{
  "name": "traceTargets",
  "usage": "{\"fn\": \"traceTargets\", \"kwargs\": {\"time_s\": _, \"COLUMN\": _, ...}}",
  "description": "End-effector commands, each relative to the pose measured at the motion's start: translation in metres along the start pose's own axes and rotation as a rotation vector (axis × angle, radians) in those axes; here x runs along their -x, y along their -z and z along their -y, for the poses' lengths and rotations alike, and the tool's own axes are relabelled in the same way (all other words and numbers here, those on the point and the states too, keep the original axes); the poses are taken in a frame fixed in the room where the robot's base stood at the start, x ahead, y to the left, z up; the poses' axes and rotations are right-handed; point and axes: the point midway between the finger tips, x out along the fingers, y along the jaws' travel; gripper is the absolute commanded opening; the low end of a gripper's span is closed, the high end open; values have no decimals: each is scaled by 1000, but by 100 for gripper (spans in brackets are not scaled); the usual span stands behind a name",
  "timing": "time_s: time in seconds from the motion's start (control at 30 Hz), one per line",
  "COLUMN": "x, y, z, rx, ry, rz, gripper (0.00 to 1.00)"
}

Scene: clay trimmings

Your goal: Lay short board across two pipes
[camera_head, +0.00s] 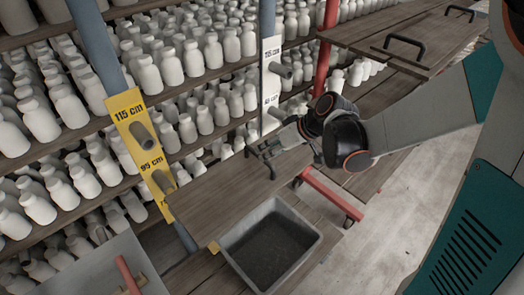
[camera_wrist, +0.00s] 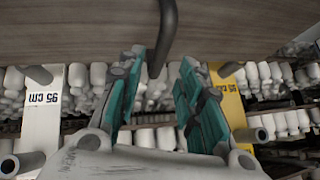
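A short brown board (camera_head: 225,195) with a dark bent handle (camera_head: 268,165) lies level near the two lower pipes. One lower pipe (camera_head: 163,181) is on the yellow 95 cm plate, the other (camera_head: 276,114) on the white plate. Both lower pipes show near the board's edge in the wrist view, left (camera_wrist: 38,75) and right (camera_wrist: 230,69). I cannot tell whether the board touches them. My gripper (camera_head: 262,148) is above the board by the handle. In the wrist view its green fingers (camera_wrist: 163,72) are spread, with the handle (camera_wrist: 165,35) reaching between their tips.
Upper pipes stick out at 115 cm on the yellow plate (camera_head: 144,135) and white plate (camera_head: 280,70). Shelves of white bottles (camera_head: 60,100) stand behind. A grey tub (camera_head: 268,253) is in front of the board. A longer board with two handles (camera_head: 385,30) is at upper right.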

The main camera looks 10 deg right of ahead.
Motion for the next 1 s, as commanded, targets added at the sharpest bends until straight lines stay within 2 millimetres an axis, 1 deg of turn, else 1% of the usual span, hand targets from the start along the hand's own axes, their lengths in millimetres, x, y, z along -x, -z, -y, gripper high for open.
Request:
{"fn": "traceTargets", "kwargs": {"time_s": 0.03, "x": 14, "y": 1, "z": 1, "rx": -1, "ry": -1, "rz": -1, "gripper": 34}}
{"fn": "traceTargets", "kwargs": {"time_s": 0.2, "x": 44, "y": 1, "z": 0, "rx": -1, "ry": 0, "rz": -1, "gripper": 34}}
{"fn": "traceTargets", "kwargs": {"time_s": 0.3, "x": 55, "y": 1, "z": 0, "rx": -1, "ry": 0, "rz": -1, "gripper": 34}}
{"fn": "traceTargets", "kwargs": {"time_s": 0.47, "x": 65, "y": 0, "z": 1, "rx": -2, "ry": -3, "rz": 1, "gripper": 34}}
{"fn": "traceTargets", "kwargs": {"time_s": 0.57, "x": 73, "y": -2, "z": 5, "rx": -17, "ry": -22, "rz": 8, "gripper": 34}}
{"fn": "traceTargets", "kwargs": {"time_s": 0.67, "x": 87, "y": -7, "z": 14, "rx": -48, "ry": -63, "rz": 23, "gripper": 34}}
{"fn": "traceTargets", "kwargs": {"time_s": 0.77, "x": 105, "y": -14, "z": 22, "rx": -89, "ry": -122, "rz": 37, "gripper": 34}}
{"fn": "traceTargets", "kwargs": {"time_s": 1.0, "x": 148, "y": -37, "z": 41, "rx": -185, "ry": -272, "rz": 44, "gripper": 34}}
